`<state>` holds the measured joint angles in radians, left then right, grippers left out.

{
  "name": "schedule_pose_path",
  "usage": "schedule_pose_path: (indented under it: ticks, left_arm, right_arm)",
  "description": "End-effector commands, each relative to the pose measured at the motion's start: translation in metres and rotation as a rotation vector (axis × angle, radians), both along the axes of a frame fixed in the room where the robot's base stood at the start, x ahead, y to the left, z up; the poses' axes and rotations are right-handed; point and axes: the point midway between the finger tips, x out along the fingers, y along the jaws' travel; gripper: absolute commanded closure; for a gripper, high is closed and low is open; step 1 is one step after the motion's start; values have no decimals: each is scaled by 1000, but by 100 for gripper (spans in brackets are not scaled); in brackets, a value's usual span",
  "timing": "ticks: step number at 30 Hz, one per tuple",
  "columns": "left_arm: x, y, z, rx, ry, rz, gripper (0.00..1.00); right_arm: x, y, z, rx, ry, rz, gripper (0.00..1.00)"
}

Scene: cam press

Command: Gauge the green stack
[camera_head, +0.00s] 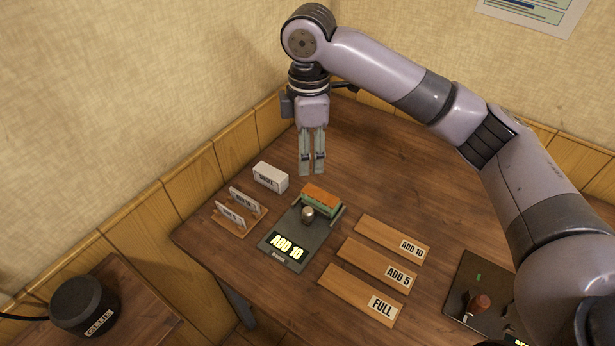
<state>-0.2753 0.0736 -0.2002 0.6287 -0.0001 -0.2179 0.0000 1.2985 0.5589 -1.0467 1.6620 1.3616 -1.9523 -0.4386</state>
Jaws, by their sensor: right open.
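The green stack (309,209) lies at the back of a dark gauge plate (290,228), with an orange piece (322,195) on top. A rounded metal knob (308,213) stands in front of it. The lit display (288,247) on the plate reads "ADD 10". My right gripper (312,173) points down with its fingers a little apart, empty. It appears just behind and above the stack and touches nothing that I can see. My left gripper is not in view.
Three wooden boards, labelled ADD 10 (385,237), ADD 5 (370,260) and FULL (350,292), lie right of the gauge. A white box (270,177) and a card rack (229,224) stand left. Another dark device (463,283) is at right. A glue pot (84,300) is at lower left.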

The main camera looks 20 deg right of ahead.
Motion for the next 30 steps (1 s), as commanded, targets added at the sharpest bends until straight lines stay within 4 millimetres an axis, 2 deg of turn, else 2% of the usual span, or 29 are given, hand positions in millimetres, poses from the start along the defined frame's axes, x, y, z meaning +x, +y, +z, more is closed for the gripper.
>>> schedule_pose_path:
  ticks: [2,5,10,14,17,24,30]
  left_arm:
    - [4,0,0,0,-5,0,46]
    - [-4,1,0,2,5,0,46]
    - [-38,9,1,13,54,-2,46]
    - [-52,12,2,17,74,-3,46]
    - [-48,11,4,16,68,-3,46]
    - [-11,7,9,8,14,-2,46]
    - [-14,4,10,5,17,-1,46]
  right_arm:
    - [-2,-1,0,-7,3,8,57]
    - [-3,-1,-6,-8,4,10,57]
    - [-4,-1,-34,-8,6,9,57]
    - [-4,-1,-63,-8,7,8,57]
    - [-4,-1,-85,-8,7,7,57]
    - [-5,-1,-135,-8,6,7,57]
    - [-5,0,-162,-7,4,8,57]
